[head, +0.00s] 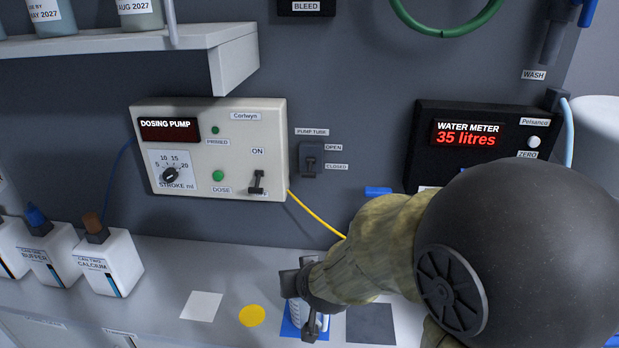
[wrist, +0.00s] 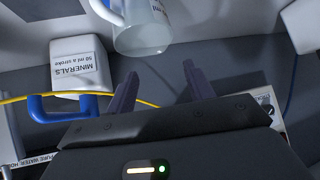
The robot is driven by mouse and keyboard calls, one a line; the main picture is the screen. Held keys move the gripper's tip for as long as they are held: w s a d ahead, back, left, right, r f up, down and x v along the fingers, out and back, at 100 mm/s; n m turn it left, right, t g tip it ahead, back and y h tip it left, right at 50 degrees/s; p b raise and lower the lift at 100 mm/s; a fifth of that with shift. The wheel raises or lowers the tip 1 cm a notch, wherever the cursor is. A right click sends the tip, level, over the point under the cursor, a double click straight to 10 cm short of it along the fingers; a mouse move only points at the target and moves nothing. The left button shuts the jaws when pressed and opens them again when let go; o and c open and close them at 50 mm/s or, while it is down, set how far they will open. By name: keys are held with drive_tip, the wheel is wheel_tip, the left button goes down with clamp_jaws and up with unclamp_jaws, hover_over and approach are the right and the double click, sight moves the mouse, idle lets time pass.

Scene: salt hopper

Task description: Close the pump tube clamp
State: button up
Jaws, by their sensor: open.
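The pump tube clamp (head: 310,160) is a small dark lever unit on the grey wall, right of the dosing pump. Its labels read "PUMP TUBE", "OPEN" above and "CLOSED" below; I cannot tell clearly which way the lever points. My gripper (head: 307,296) is low over the counter, well below the clamp, beside a clear jug on a blue square. In the wrist view my gripper (wrist: 162,78) has its fingers apart with nothing held; the jug (wrist: 143,38) stands just beyond the fingertips. The clamp is not in the wrist view.
The water meter (head: 470,145) is to the right. A shelf (head: 130,42) juts out at upper left. Calcium (head: 108,263) and buffer bottles stand left; a minerals bottle (wrist: 85,78) shows in the wrist view.

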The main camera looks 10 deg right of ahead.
drive_tip(key=w+r+m+t+h+b, duration=0.1)
drive_tip(key=w+r+m+t+h, duration=0.2)
drive_tip(key=r, duration=0.9)
drive_tip(key=t+h, duration=0.3)
drive_tip(key=t, duration=0.2)
drive_tip(key=shift+w+r, duration=0.2)
drive_tip(key=shift+d+r, duration=0.1)
drive_tip(key=p, duration=1.4)
approach(308, 177)
drive_tip(key=p+x, duration=0.4)
drive_tip(key=x, duration=0.7)
drive_tip(key=shift+s, duration=0.1)
